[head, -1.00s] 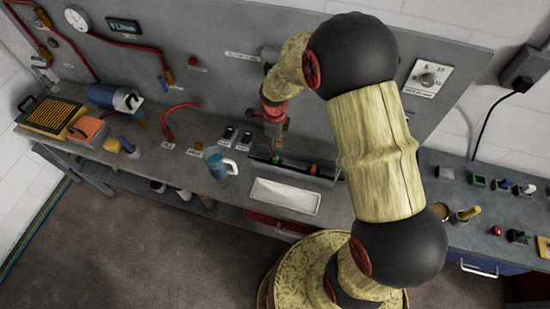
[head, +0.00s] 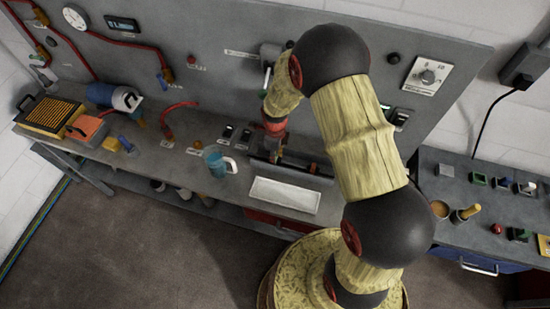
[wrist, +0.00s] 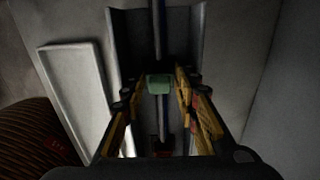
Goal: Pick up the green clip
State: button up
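In the wrist view the green clip (wrist: 159,84) sits on a dark rod (wrist: 162,112) that runs along a grey trough (wrist: 122,45). My gripper (wrist: 157,92) is open, with its yellow-and-black fingers on either side of the clip. A gap shows between the clip and the left finger; the right finger is close to it, and I cannot tell if they touch. In the head view my gripper (head: 276,153) is down at the left part of the trough (head: 296,172). The green clip is hidden there.
A red clip (head: 313,168) is farther right along the trough. A white tray (head: 285,194) lies in front of the trough and also shows in the wrist view (wrist: 75,95). A blue jug (head: 215,162) stands left of it. The grey back panel (head: 215,60) rises behind.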

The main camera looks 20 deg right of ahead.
jog(key=shift+c, duration=0.4)
jog(key=c, duration=0.4)
jog(key=shift+r, duration=0.15)
